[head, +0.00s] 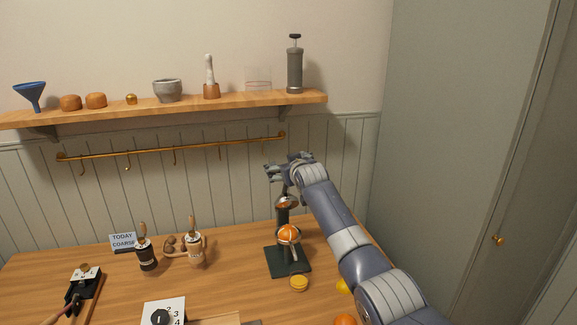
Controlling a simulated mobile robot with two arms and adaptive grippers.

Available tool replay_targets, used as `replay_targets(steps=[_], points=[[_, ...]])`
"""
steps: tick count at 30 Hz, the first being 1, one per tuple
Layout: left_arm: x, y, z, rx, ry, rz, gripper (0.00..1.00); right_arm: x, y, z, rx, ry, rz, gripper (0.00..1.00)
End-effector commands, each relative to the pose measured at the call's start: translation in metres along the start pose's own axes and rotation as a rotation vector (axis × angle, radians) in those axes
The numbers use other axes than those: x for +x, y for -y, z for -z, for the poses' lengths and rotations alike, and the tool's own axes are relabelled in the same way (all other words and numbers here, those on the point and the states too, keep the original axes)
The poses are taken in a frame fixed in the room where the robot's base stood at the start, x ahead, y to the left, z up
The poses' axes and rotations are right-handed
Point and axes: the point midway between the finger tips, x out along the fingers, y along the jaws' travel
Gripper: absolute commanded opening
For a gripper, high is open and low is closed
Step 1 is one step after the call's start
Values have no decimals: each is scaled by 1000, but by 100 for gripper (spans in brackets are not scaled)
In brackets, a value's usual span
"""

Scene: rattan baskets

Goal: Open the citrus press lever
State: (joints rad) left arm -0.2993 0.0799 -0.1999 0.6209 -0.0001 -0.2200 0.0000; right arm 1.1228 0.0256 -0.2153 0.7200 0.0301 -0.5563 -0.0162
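The citrus press (287,262) stands on the right part of the wooden table, on a dark green base. An orange piece (289,235) sits in it, below a metal cup (285,201). My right gripper (276,170) is above the press, at the top of its column. The lever is mostly hidden by the gripper and forearm, so I cannot tell its position or whether the fingers are closed on it. My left gripper is not in view.
A yellow citrus half (299,284) lies in front of the press; an orange (345,320) is partly hidden by my arm. Two hand grinders (146,255) (194,250) stand to the left. A wooden shelf (230,102) and hook rail (190,146) are behind.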

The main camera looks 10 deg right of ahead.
Motion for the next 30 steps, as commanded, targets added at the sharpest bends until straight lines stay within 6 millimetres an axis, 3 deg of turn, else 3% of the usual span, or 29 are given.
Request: replay_targets(steps=[30], points=[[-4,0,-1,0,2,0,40,2,3,-2,10,39,12,41]])
